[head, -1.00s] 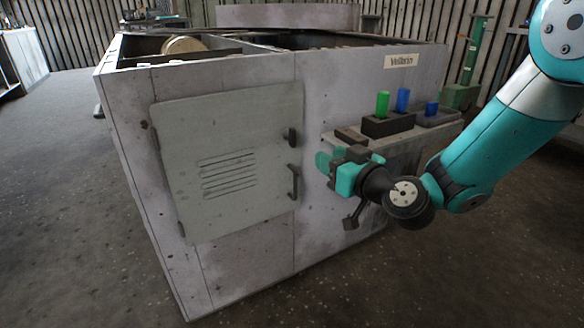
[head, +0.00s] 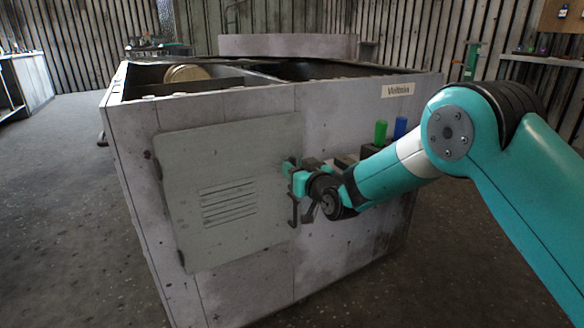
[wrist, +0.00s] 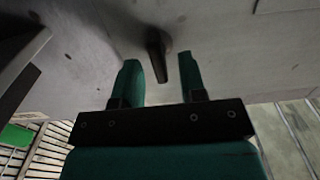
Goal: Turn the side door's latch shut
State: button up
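The side door (head: 225,150) is a pale grey panel with louvre slots. It lies against the front face of the housing (head: 290,105), and I cannot tell if a small gap remains. The latch (wrist: 157,58) is a short dark lever near the door's right edge; my gripper hides it in the head view. My gripper (head: 289,169) has teal fingers and is at the latch. In the wrist view, my gripper (wrist: 160,75) is open, with the latch's end between or just beyond its fingertips. Contact is not clear.
A dark door handle (head: 294,209) stands out just below my gripper. A green block (head: 380,131) and a blue block (head: 400,127) stand to the right, behind my arm. The floor (head: 60,220) left of the housing is clear.

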jog(key=shift+x, duration=0.95)
grip_shut()
jog(key=shift+a, duration=0.1)
jog(key=shift+r, duration=0.1)
